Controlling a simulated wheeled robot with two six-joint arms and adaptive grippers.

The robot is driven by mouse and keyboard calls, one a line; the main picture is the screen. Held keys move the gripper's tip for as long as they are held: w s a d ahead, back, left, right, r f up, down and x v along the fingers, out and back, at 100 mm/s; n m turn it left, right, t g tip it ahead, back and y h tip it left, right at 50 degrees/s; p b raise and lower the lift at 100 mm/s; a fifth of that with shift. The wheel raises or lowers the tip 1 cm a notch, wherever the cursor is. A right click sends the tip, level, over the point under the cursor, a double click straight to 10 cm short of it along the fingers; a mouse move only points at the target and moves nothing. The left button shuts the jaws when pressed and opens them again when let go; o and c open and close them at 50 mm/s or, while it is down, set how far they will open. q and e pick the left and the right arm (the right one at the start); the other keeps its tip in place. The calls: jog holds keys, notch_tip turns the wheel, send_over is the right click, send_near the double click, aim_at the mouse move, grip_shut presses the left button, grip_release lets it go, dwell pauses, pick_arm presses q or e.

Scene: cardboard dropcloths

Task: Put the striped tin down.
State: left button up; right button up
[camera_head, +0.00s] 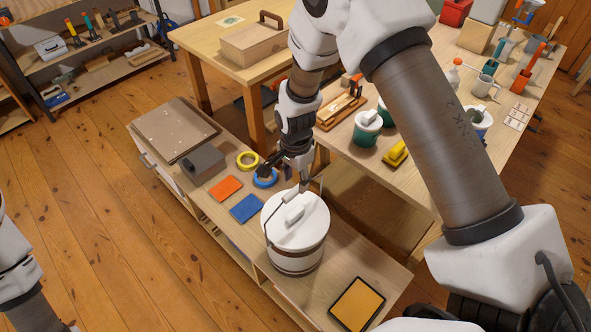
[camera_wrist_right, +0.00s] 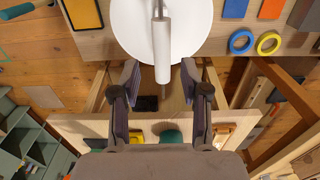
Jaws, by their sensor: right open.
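The striped tin (camera_head: 283,262) is a round white tin with brown bands low on its side. It stands upright on the low wooden bench (camera_head: 345,262). Its white lid (camera_wrist_right: 130,35) carries a wire bail with a pale grip (camera_wrist_right: 163,50). My right gripper (camera_head: 303,183) is above the lid's far edge in the head view. In the right wrist view my right gripper (camera_wrist_right: 161,82) is open, with its fingers on both sides of the grip's end and gaps to each. My left arm shows at the lower left edge of the head view, but its gripper is not visible.
Blue tape (camera_head: 265,179), yellow tape (camera_head: 248,160), orange (camera_head: 226,189) and blue (camera_head: 246,208) pads and a grey box (camera_head: 204,163) lie left of the tin. A yellow-orange pad (camera_head: 358,304) lies at the near end. A cluttered workbench (camera_head: 405,195) stands close by on the right.

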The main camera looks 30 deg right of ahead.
notch_tip(320, 180, up, 6)
jog(key=s+f+n, duration=0.6)
jog(key=s+f, duration=0.5)
jog(key=f, duration=0.3)
jog(key=s+f+n, duration=0.3)
jog(key=s+n, duration=0.1)
jog(key=s, duration=0.3)
jog(key=s+d+f+n, duration=0.1)
jog(key=s+f+n, duration=0.2)
jog(key=s, duration=0.5)
jog(key=shift+n+b, duration=0.35)
jog(key=shift+n, duration=0.05)
